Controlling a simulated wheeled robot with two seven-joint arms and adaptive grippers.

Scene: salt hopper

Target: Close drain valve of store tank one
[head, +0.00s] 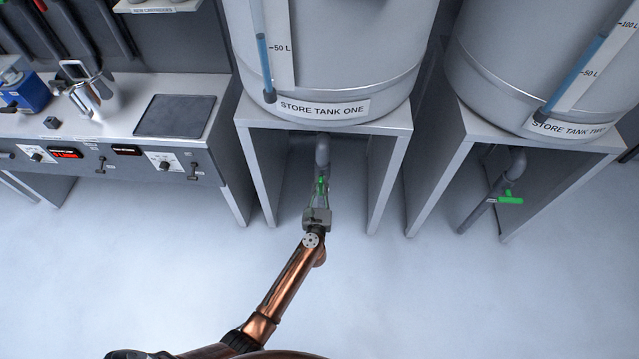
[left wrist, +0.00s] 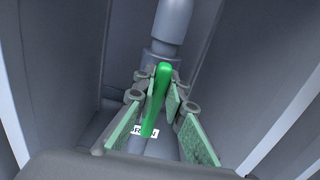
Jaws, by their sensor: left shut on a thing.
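Store tank one (head: 330,60) is a large grey tank on a stand, with its name on a white label. A grey drain pipe (head: 322,150) comes down beneath it. The green valve handle (head: 321,186) is on this pipe, and it also shows in the left wrist view (left wrist: 158,98). There it lies lengthwise between the finger pads, roughly in line with the pipe below. My left gripper (head: 319,195) reaches under the stand and is shut on the handle. A white label behind the handle is partly hidden. My right gripper is not in view.
Store tank two (head: 535,70) stands to the right, with its own green valve handle (head: 510,197) below. The legs of the tank one stand (head: 385,180) flank my left arm. A workbench (head: 130,140) is at left. The floor in front is clear.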

